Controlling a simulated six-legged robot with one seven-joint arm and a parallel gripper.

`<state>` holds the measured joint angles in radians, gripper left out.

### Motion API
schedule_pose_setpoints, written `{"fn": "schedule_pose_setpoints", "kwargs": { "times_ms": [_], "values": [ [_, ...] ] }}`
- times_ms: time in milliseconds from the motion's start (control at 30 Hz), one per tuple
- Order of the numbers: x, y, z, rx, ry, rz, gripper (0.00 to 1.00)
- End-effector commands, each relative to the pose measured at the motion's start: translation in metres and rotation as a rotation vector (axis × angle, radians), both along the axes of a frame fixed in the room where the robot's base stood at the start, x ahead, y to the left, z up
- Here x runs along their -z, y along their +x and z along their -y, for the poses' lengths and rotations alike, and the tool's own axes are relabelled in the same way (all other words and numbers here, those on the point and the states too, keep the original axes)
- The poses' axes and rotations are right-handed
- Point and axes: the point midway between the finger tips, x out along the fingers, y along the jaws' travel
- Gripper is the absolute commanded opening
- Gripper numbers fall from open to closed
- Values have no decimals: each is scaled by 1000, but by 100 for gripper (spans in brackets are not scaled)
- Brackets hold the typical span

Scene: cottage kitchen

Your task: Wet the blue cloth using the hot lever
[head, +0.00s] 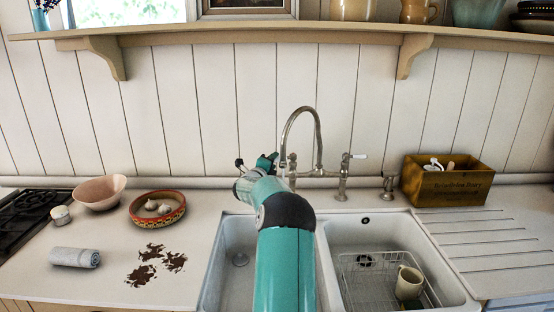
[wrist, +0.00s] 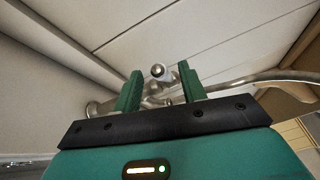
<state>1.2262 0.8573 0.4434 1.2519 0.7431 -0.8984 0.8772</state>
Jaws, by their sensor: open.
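A rolled pale grey-blue cloth (head: 75,257) lies on the counter at the left, away from the sink. The metal tap (head: 318,135) stands behind the sink, with a tall curved spout. Its right lever (head: 359,156) has a white tip. My gripper (head: 267,160) is at the tap's left side and covers most of the left lever. In the wrist view, my gripper (wrist: 160,88) is open. A round metal lever end (wrist: 157,71) shows between its two fingers; I cannot tell whether they touch it.
The double sink (head: 222,285) has a wire rack with a cream mug (head: 409,282) in the right basin. A patterned bowl (head: 158,208), pink bowl (head: 98,192) and dark stains (head: 145,272) are on the left counter. A wooden box (head: 447,181) stands right.

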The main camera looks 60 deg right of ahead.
Motion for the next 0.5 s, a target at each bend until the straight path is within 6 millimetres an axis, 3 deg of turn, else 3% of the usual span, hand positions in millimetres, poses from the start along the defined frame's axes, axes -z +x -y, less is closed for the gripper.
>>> {"fn": "schedule_pose_setpoints", "kwargs": {
  "times_ms": [233,500],
  "values": [
    [-1,2,34,0,0,1,41],
    [-2,2,46,-2,-1,-1,41]
  ]
}}
